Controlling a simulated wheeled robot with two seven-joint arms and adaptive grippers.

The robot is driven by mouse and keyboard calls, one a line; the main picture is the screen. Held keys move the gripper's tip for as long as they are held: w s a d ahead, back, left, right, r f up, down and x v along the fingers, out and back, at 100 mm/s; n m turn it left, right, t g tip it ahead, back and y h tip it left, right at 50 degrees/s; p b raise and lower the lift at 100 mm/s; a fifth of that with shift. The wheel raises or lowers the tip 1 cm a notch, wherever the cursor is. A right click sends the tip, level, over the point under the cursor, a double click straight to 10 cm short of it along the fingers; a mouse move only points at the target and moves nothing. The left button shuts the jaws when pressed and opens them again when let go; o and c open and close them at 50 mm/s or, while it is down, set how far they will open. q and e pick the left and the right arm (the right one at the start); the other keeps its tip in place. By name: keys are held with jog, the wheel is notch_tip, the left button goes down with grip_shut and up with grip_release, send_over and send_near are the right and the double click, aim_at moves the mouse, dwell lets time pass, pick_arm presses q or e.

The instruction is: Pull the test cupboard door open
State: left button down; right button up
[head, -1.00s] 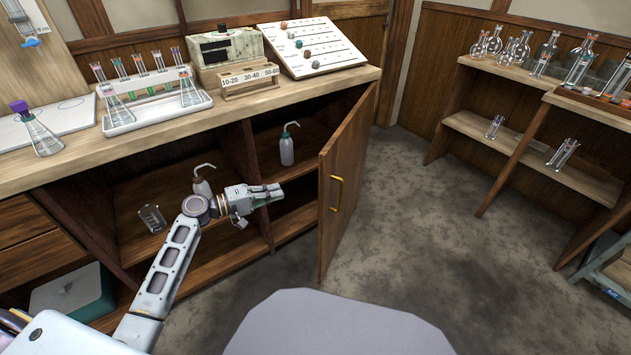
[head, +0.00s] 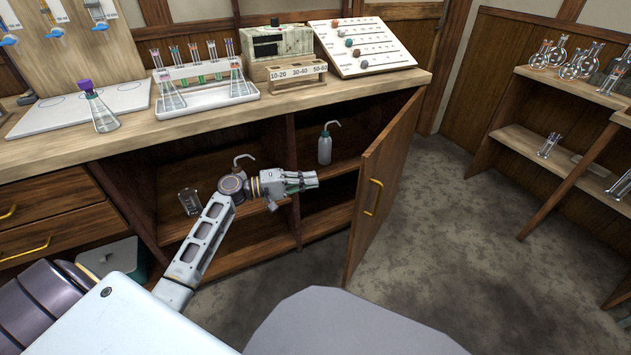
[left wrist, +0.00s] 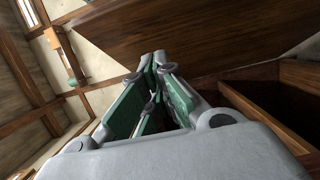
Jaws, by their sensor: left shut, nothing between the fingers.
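The test cupboard door (head: 388,170) is a brown wooden panel with a yellow handle (head: 373,197) on its outer face. It stands swung well out from the cupboard under the bench, so the shelves inside show. My left gripper (head: 316,179) is in front of the open cupboard, left of the door, on the side away from the handle. It looks apart from the door. In the left wrist view its fingers (left wrist: 152,68) are together and empty, with a broad brown wooden panel beyond them. My right gripper is not in view.
Wash bottles (head: 325,146) and a glass beaker (head: 189,201) stand on the cupboard shelves. The bench top holds a tube rack (head: 207,92), a flask (head: 101,110) and a labelled board (head: 362,46). Shelves with glassware (head: 560,150) stand at right. The floor between is clear.

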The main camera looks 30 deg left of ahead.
pick_arm(q)
jog(key=s+d+b+x, duration=0.1)
jog(key=s+b+x, duration=0.1)
jog(key=x, duration=0.9)
jog(key=shift+d+b, duration=0.55)
jog(key=shift+d, duration=0.1)
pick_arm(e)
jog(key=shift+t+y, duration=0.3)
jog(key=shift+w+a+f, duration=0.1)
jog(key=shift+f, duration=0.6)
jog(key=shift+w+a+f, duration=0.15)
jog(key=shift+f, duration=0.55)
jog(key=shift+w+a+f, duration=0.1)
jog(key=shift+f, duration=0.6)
pick_arm(q)
jog(key=shift+d, duration=0.1)
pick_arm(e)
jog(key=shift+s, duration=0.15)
